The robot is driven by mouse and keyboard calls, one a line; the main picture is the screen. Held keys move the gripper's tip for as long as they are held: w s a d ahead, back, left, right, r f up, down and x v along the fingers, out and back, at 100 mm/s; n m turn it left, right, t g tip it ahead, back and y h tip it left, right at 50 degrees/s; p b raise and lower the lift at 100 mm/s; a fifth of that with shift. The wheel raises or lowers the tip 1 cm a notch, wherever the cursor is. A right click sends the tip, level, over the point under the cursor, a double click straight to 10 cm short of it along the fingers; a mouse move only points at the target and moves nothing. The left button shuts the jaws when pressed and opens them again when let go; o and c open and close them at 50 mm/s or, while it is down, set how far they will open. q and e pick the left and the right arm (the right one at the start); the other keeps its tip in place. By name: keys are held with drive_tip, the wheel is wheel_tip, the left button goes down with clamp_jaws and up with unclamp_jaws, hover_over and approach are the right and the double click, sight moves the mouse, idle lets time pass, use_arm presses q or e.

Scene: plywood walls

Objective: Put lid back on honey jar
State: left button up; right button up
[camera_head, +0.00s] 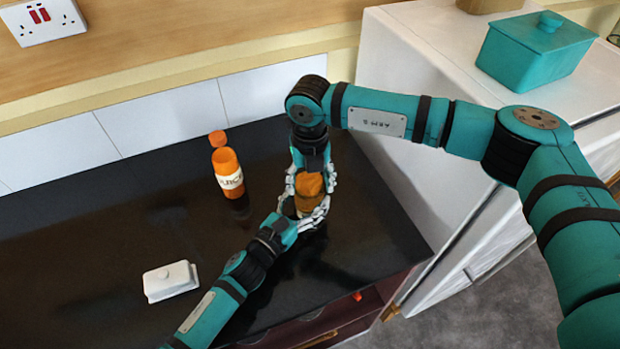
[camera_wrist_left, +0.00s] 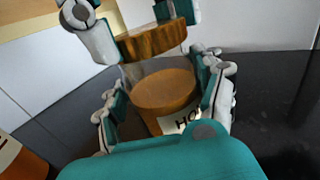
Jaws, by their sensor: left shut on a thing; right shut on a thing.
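The honey jar (camera_head: 306,204) is clear with amber honey inside and stands upright on the dark counter. In the left wrist view, the jar (camera_wrist_left: 165,98) shows part of its "HO" label. My left gripper (camera_head: 303,214) is shut around the jar's body, with fingers on both sides in the wrist view (camera_wrist_left: 165,112). The wooden lid (camera_wrist_left: 152,41) is directly above the jar's mouth, looking slightly tilted. I cannot tell whether it touches the rim. The lid also shows in the head view (camera_head: 310,183). My right gripper (camera_head: 310,176) reaches down from above, shut on the lid.
An orange juice bottle (camera_head: 228,171) stands left of the jar. A white butter dish (camera_head: 170,281) sits at the counter's (camera_head: 110,225) front left. A white cabinet (camera_head: 420,65) on the right bears a teal lidded box (camera_head: 533,55). The counter's left side is mostly free.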

drive_tip(key=shift+f, duration=0.25)
drive_tip(key=m, duration=0.5)
drive_tip(key=shift+a, duration=0.2)
drive_tip(key=m, duration=0.7)
drive_tip(key=shift+w+a, duration=0.1)
drive_tip(key=shift+a, duration=0.1)
drive_tip(key=m, duration=0.4)
drive_tip(key=shift+w+m, duration=0.15)
drive_tip(key=shift+m, duration=0.25)
drive_tip(key=m, duration=0.6)
drive_tip(key=shift+w, duration=0.2)
drive_tip(key=o, duration=0.8)
drive_tip(key=shift+c, duration=0.2)
